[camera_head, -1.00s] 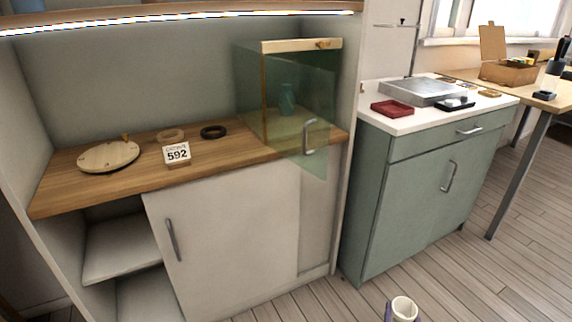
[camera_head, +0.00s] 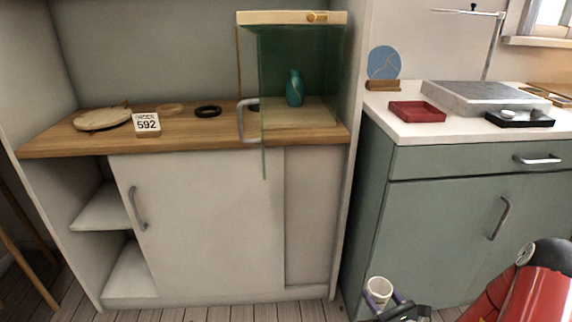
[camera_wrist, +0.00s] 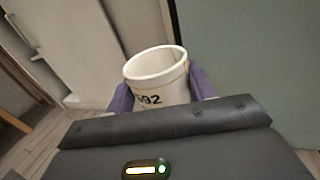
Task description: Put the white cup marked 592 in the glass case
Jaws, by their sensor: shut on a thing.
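The white cup (camera_head: 379,287) is in my gripper (camera_head: 380,298), low in front of the cabinets in the head view. In the wrist view the cup (camera_wrist: 157,76) shows an open, empty-looking top and the black digits 92, with the first digit partly hidden. My gripper's purple fingers (camera_wrist: 160,95) are shut on its two sides. The glass case (camera_head: 305,75) stands on the wooden counter, with a pale wooden top and green-tinted glass. Its glass door with a grey handle (camera_head: 243,120) stands swung open toward the front. A teal vase (camera_head: 294,88) stands inside the case.
On the green cabinet (camera_head: 450,195) are a red tray (camera_head: 417,111), black tray (camera_head: 519,119) and blue disc (camera_head: 384,63).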

